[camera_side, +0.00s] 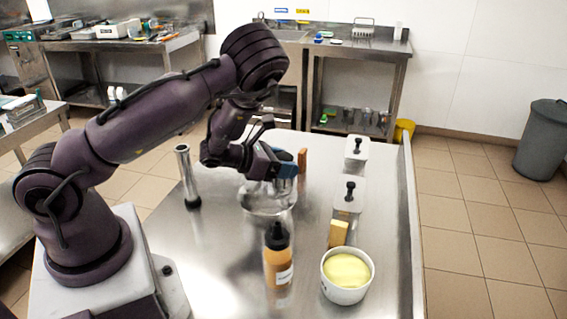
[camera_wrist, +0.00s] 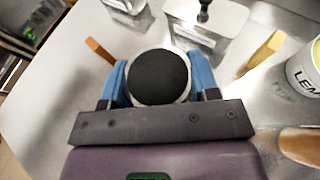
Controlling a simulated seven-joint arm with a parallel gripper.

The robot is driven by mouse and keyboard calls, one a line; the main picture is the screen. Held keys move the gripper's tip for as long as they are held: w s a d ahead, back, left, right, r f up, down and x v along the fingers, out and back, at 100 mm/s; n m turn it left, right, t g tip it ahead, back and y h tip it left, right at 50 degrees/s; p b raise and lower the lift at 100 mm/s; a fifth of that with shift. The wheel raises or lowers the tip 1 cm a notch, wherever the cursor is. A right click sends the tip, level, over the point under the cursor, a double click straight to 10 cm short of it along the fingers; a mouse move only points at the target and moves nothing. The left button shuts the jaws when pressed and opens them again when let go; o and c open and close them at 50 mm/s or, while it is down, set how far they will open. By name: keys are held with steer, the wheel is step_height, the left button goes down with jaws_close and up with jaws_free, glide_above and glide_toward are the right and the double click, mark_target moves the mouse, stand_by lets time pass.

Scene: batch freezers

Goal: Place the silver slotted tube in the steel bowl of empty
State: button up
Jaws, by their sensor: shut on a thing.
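A silver tube (camera_side: 187,172) with a dark lower end stands upright on the steel table, left of the bowl; I cannot make out slots in it. The steel bowl (camera_side: 268,207) stands near the middle of the table, partly hidden by my gripper above it. My gripper (camera_side: 272,184) points down over the bowl. In the wrist view, its blue fingers (camera_wrist: 158,85) are shut on a round, silver-rimmed thing with a black face (camera_wrist: 158,77). I cannot tell whether this is the slotted tube. Its lower part is hidden, and I cannot tell whether it touches the bowl.
An orange bottle (camera_side: 278,262) and a tub of yellow contents (camera_side: 347,270) stand in front. Two steel containers with black knobs (camera_side: 347,196) stand right of the bowl. A yellow block (camera_side: 339,233) and a brown upright piece (camera_side: 302,162) are nearby. The table's left front is clear.

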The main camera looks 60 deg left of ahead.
steer(key=shift+f, duration=0.2)
steer(key=o, duration=1)
steer(key=shift+r, duration=0.15)
